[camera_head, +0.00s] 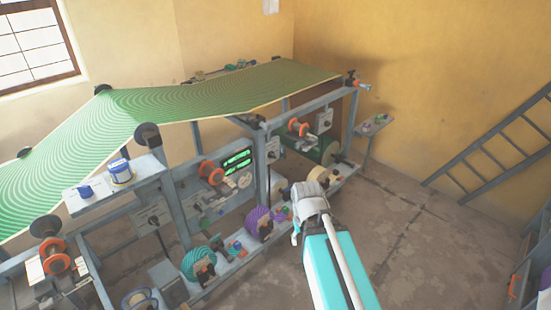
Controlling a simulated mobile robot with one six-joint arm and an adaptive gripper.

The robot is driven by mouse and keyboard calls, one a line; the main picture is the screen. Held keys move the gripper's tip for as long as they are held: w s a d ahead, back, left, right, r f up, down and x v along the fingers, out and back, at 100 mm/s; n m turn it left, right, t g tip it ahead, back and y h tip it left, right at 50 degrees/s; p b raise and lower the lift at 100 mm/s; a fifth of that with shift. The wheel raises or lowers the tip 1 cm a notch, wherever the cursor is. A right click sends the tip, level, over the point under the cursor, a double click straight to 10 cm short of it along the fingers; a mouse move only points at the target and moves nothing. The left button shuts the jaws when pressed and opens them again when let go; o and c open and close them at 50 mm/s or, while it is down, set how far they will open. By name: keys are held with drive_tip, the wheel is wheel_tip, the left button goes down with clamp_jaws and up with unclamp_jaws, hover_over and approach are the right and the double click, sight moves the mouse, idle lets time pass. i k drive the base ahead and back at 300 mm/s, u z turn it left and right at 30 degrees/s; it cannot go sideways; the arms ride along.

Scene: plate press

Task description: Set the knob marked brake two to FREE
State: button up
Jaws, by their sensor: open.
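No label reading brake two or FREE is legible at this size, so I cannot tell which knob is the named one. Small light plates with dark handles or knobs sit on the press frame: a left plate (153,217), a middle plate (272,149) and a right plate (324,121). Their settings are too small to read. My teal and white arm reaches up from the bottom, right of the machine's lower row. Its white joint hides part of that row. My gripper's fingers do not show.
A green striped web (215,100) runs over the grey machine. Purple roll (258,222), teal roll (197,262) and orange spools (211,172) stick out along its front. A blue-lidded jar (121,171) stands on a white shelf (95,196). Floor (430,240) is clear at right; a ladder (490,155) leans there.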

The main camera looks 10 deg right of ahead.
sight(271, 154)
drive_tip(key=u, duration=0.05)
drive_tip(key=i, duration=1)
drive_tip(key=z, duration=0.05)
